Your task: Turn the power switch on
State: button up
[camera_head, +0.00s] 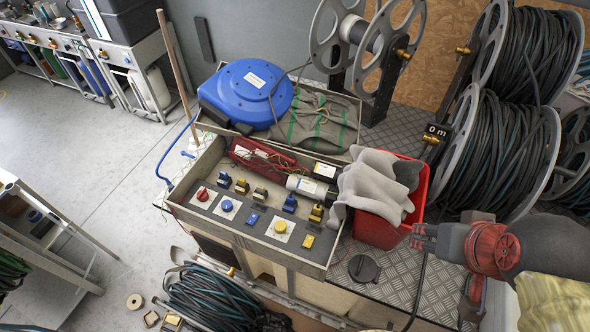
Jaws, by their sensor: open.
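A control panel (262,238) in a tray-like box stands at the centre of the camera_head view. It has a red knob (203,193), a blue knob (227,205) and a yellow knob (280,227) on pale plates. A small blue switch (253,219) and a small yellow one (308,241) sit between or beside them. I cannot tell which is the power switch. My gripper (418,237) is open and empty, right of the panel and apart from it, near the red bin.
A red bin (376,230) with a grey cloth (372,188) over it stands between the panel and my gripper. Large hose reels (500,150) rise at the back right. A blue reel (246,92) lies behind the panel. A wooden pole (176,65) stands at its left.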

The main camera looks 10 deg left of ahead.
aim_at(202, 195)
jog(key=j+u, duration=0.15)
jog(key=u, duration=0.25)
jog(key=j+u, duration=0.2)
jog(key=u, duration=0.15)
jog(key=j+u, duration=0.2)
jog(key=u, duration=0.2)
